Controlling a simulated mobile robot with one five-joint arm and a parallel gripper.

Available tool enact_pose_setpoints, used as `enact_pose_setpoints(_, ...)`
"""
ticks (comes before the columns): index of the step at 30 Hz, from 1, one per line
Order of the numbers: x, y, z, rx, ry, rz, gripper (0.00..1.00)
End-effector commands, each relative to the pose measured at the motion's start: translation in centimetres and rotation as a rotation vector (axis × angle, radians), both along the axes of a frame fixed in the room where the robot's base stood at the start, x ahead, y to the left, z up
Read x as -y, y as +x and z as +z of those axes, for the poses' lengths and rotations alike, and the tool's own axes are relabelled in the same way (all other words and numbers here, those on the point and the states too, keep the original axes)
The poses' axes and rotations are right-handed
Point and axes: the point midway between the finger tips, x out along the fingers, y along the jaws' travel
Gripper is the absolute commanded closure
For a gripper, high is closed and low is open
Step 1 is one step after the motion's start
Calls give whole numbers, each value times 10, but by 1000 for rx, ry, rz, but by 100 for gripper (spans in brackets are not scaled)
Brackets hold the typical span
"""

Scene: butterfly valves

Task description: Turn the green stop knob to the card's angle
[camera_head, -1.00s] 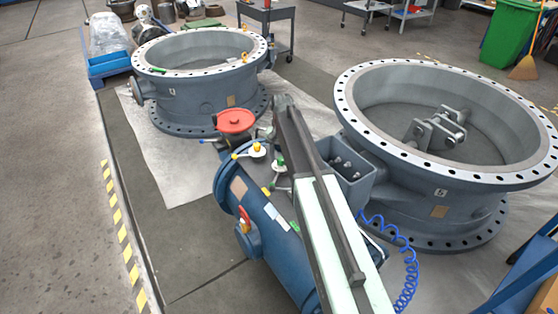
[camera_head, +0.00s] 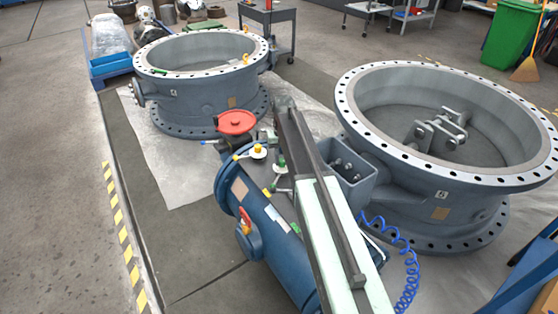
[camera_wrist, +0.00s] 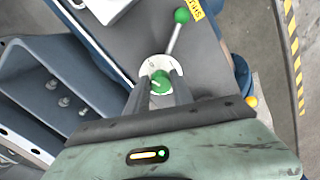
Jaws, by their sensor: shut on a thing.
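The green knob (camera_wrist: 160,82) sits on a pale round disc (camera_wrist: 148,66) in the wrist view. My gripper (camera_wrist: 160,84) has one finger on each side of it and is shut on it. A metal lever with a green ball end (camera_wrist: 181,16) reaches up and right from the disc. A yellow label (camera_wrist: 194,10) with dark lettering, partly cut off, lies beside the ball. I cannot make out a card's angle. In the head view my arm covers much of the area by the blue cylinder (camera_head: 265,235), and the gripper's hold on the knob is hidden.
A red handwheel (camera_head: 236,121) and a yellow knob (camera_head: 257,148) stand left of my arm. A grey open box with bolts (camera_head: 345,165) is close on its right. Large flanged valve rings stand behind left (camera_head: 205,95) and at right (camera_head: 440,190). A blue coiled hose (camera_head: 405,270) hangs nearby.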

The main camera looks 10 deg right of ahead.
Motion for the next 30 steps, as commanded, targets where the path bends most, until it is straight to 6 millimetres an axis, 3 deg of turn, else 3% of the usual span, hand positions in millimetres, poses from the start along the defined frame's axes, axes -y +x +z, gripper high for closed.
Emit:
enact_pose_setpoints(15, -1, 2, 0, 5, 2, 450, 100)
enact_pose_setpoints(30, -2, 2, 0, 6, 5, 649, 100)
